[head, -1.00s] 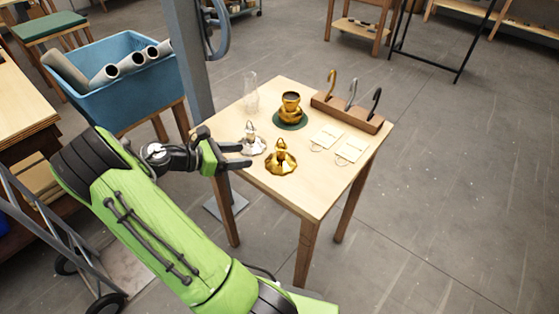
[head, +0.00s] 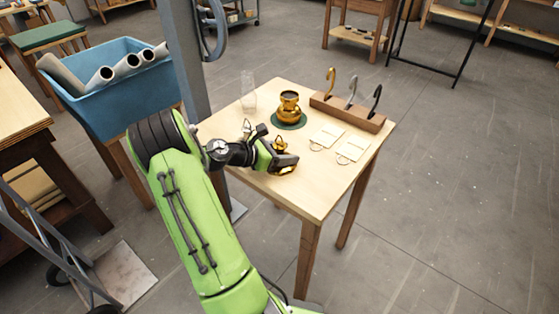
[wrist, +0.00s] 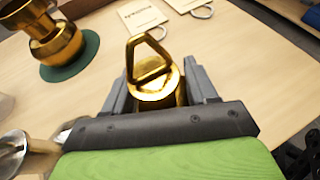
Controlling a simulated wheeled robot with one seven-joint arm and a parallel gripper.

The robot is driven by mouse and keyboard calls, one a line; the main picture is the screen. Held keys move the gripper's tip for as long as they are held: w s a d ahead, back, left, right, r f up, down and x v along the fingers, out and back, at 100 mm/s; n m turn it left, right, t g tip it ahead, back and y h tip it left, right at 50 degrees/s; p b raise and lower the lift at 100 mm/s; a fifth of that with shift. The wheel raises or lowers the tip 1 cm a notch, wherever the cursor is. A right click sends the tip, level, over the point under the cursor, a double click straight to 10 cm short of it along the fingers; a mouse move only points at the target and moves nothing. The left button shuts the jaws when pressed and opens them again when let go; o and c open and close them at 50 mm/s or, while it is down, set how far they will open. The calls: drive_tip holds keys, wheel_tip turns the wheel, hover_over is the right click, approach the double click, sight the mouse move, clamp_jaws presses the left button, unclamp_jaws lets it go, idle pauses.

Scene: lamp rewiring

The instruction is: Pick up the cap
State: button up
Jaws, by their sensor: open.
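A shiny gold cap with a triangular loop on top stands on the wooden table; in the head view its lower rim (head: 288,171) shows below my gripper (head: 284,153). In the wrist view the gold cap (wrist: 155,88) sits between the two grey fingers of my gripper (wrist: 158,85), with one finger on each side of its neck. The fingers are open. Its lower part is hidden behind the gripper body. A second, silver cap (head: 247,128) is mostly hidden behind my gripper; part of it shows at the lower left of the wrist view (wrist: 14,152).
A gold lamp body (head: 289,106) stands on a green round mat (head: 302,125). A clear glass piece (head: 248,96) stands at the back left. Two labelled cards (head: 327,135) and a wooden rack (head: 345,112) with three hooks are on the right. The table's front right is clear.

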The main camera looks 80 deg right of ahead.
clamp_jaws()
wheel_tip(320, 180, up, 10)
drive_tip(key=p, duration=0.4)
drive_tip(key=shift+r, duration=0.1)
